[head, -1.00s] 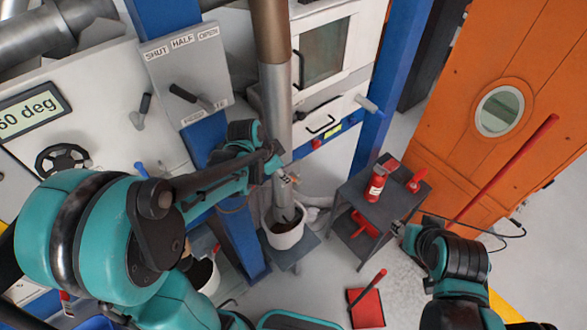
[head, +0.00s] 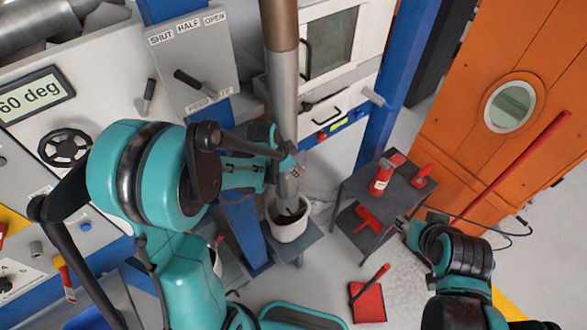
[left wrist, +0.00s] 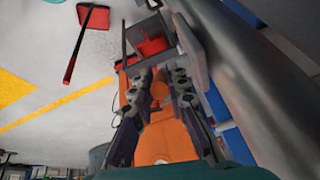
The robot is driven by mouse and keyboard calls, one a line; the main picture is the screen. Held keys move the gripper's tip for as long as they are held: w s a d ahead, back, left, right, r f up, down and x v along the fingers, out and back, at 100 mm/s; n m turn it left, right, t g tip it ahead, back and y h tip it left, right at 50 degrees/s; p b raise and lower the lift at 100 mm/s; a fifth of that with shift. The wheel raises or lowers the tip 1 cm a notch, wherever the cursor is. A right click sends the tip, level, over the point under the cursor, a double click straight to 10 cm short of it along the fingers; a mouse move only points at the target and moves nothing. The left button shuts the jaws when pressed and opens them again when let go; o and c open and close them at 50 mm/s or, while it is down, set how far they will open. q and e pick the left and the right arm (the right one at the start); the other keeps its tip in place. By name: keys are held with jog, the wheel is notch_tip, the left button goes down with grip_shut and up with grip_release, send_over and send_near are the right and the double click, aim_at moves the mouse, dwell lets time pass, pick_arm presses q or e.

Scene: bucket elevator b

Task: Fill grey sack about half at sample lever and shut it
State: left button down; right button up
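A light pail-like container (head: 291,228) with dark contents stands under the lower end of the steel pipe (head: 284,95); I cannot tell whether it is the grey sack. A dark lever (head: 190,78) sits on the panel marked SHUT, HALF, OPEN, above a partly readable FEED label. I cannot make out a sample lever by name. My left gripper (head: 288,163) is beside the pipe, above the container. The left wrist view shows its fingers (left wrist: 160,82) apart, nothing between them, the pipe close on the right. My right gripper (head: 406,230) is low at the right; its fingers are unclear.
A small grey table (head: 350,190) holds a red extinguisher-like bottle (head: 381,178) and red tools. A red dustpan (head: 368,303) lies on the floor. An orange door (head: 450,130) is at the right. A blue post (head: 395,85) stands behind the table.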

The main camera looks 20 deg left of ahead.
pick_arm(q)
jog(key=shift+w+d+r+g+y, duration=0.3)
jog(key=shift+g, duration=0.2)
jog(key=shift+w+d+r+g+y, duration=0.25)
jog(key=shift+w+g+y, duration=0.15)
jog(key=shift+g+y, duration=0.3)
jog(key=c, duration=1.5)
grip_release()
jog(key=r, duration=0.4)
jog(key=s+r, duration=0.1)
jog(key=r, duration=0.6)
jog(key=shift+s+a+r, duration=0.35)
jog(key=shift+r, duration=0.05)
